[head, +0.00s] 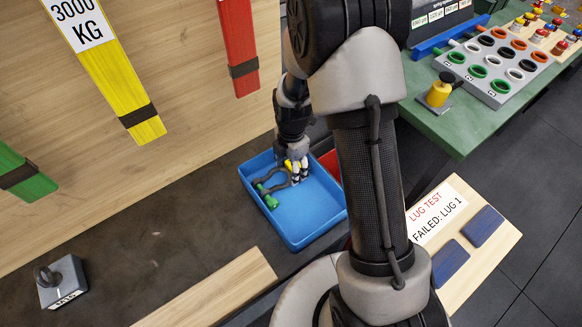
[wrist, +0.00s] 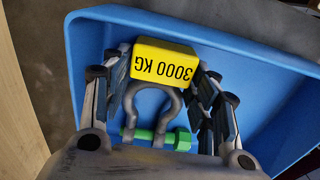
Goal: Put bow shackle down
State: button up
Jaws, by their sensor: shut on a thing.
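The bow shackle (head: 268,180) has a grey bow and a green pin, and a yellow block marked 3000 KG sits at the top of its bow. My gripper (head: 297,175) is inside the blue tray (head: 310,238), near its back-left end. In the wrist view, the fingers of my gripper (wrist: 163,78) are on both sides of the yellow block (wrist: 162,62), shut on it. The shackle (wrist: 138,98) lies between the fingers, its pin toward the palm. I cannot tell whether the shackle touches the tray floor. Part of the tray is hidden behind my arm.
A wooden board with yellow, red and green straps stands behind the dark bench (head: 150,250). A grey block with a ring (head: 62,283) is at left, and a wooden strip (head: 215,292) in front. A green table (head: 455,125) with a socket rack stands right. The tray's front is empty.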

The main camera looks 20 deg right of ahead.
jog(key=shift+r, duration=0.15)
jog(key=o, duration=1.6)
jog(key=shift+f, duration=0.2)
jog(key=shift+c, duration=0.2)
notch_tip(320, 180, up, 19)
jog(key=s+m+p, duration=0.2)
jog(key=m+p, duration=0.2)
jog(key=s+r+m+t, duration=0.2)
jog(key=s+r+m, duration=0.5)
jog(key=s, duration=0.3)
jog(key=s+r+m+t, duration=0.2)
jog(key=s+r+m, duration=0.5)
jog(key=s+m, duration=0.3)
jog(key=shift+a+m+t, duration=0.3)
jog(key=shift+a, duration=0.15)
jog(key=shift+w, duration=0.1)
